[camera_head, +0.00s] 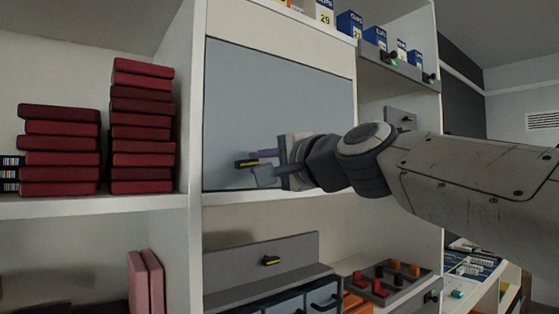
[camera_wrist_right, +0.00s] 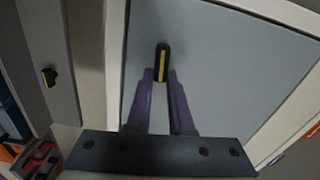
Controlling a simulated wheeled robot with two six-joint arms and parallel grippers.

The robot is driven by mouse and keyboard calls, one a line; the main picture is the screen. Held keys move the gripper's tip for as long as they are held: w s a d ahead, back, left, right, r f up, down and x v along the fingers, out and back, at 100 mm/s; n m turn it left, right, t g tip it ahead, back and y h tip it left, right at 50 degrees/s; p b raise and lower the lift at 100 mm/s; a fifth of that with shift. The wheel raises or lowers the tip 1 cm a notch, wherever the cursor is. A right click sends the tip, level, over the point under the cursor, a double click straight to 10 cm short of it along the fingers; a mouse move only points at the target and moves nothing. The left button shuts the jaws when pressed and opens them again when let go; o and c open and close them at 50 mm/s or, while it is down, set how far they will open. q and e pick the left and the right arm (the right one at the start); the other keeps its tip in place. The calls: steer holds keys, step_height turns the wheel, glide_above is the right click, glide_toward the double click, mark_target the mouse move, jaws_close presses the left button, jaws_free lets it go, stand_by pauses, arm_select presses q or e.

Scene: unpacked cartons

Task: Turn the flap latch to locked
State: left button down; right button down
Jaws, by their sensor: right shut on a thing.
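The flap (camera_head: 285,95) is a large grey-blue panel set in the white shelf unit, and it is closed. Its latch (camera_head: 243,163) is a small black handle with a yellow stripe, low on the panel, lying about level in the head view. My right gripper (camera_head: 262,161) reaches in from the right and is shut on the latch. In the right wrist view the purple fingers (camera_wrist_right: 163,88) stand on either side of the latch (camera_wrist_right: 162,62), their tips at its lower end. My left gripper is not in view.
Stacks of dark red boxes (camera_head: 142,125) stand on the shelf to the left. A second black-and-yellow handle (camera_head: 270,260) sits on a grey panel below. Blue cartons (camera_head: 350,24) stand on the upper right shelf.

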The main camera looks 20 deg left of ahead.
steer(key=shift+f+m, duration=0.1)
steer(key=shift+m, duration=0.5)
steer(key=shift+f, duration=0.1)
steer(key=c, duration=0.8)
jaws_free()
steer(key=b+v, duration=0.3)
steer(key=v, duration=0.7)
steer(key=shift+s+d, duration=0.15)
